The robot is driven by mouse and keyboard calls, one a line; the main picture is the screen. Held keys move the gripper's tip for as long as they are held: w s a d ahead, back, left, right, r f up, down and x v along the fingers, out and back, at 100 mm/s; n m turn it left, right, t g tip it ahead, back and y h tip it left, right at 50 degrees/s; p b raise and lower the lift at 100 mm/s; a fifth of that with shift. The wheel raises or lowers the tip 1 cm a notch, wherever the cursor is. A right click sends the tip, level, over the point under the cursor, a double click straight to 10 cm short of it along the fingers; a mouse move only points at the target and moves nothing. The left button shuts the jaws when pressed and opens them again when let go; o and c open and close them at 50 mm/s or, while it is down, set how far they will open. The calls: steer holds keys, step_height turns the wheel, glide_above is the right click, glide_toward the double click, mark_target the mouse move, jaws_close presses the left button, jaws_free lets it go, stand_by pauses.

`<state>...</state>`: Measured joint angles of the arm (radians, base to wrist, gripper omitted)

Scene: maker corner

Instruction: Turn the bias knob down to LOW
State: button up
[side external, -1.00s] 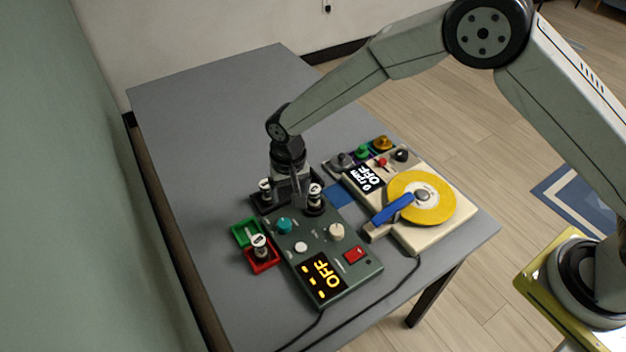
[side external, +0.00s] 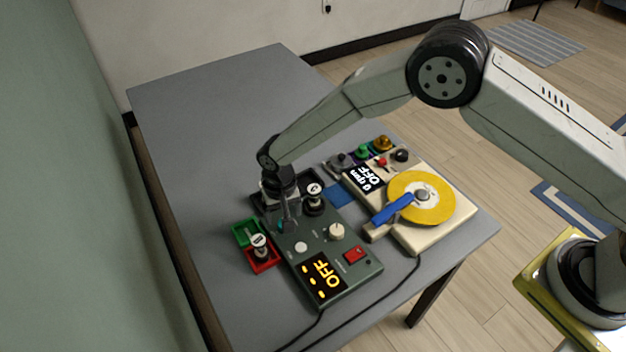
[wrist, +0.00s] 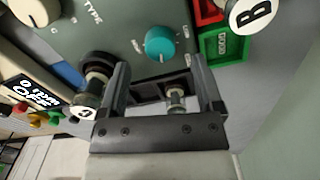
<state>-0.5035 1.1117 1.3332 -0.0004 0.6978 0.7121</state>
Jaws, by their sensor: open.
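A teal knob (wrist: 160,43) with a white pointer mark sits on the grey-green panel box (side external: 315,243), with lettering around it too small to read. The cream knob has the word TYPE beside it, so I take the teal one as the bias knob. In the side view the teal knob (side external: 281,227) is mostly hidden by my gripper (side external: 286,222). My gripper (wrist: 158,62) is open and empty above the box. In the wrist view the knob lies just beyond the fingertips, roughly centred between them, with no clear contact.
Green (side external: 244,233) and red (side external: 262,264) trays lie left; a yellow-disc machine (side external: 425,205) stands right.

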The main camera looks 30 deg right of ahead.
steer(key=shift+f, duration=1.7)
jaws_close()
